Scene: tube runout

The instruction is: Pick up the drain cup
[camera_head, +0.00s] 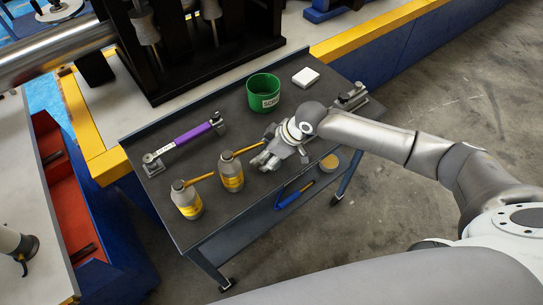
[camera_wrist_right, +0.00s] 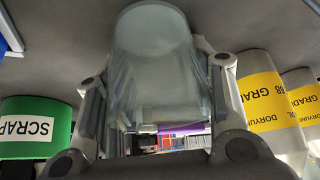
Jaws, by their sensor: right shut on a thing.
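The drain cup (camera_wrist_right: 152,75) is a translucent grey cup in the right wrist view. It stands between the two fingers of my right gripper (camera_wrist_right: 155,95), which is shut on it. In the head view my right gripper (camera_head: 268,158) is over the middle of the dark cart top, and the cup is mostly hidden by the fingers. I cannot tell whether the cup touches the cart top. My left gripper is not in view.
On the cart (camera_head: 225,205) are a green scrap bin (camera_head: 263,90), two yellow-labelled oil cans (camera_head: 231,175) (camera_head: 187,202) close by, a purple-handled tool (camera_head: 192,134), a white block (camera_head: 306,77) and a metal fixture (camera_head: 351,97). A screwdriver (camera_head: 294,195) lies on the lower shelf.

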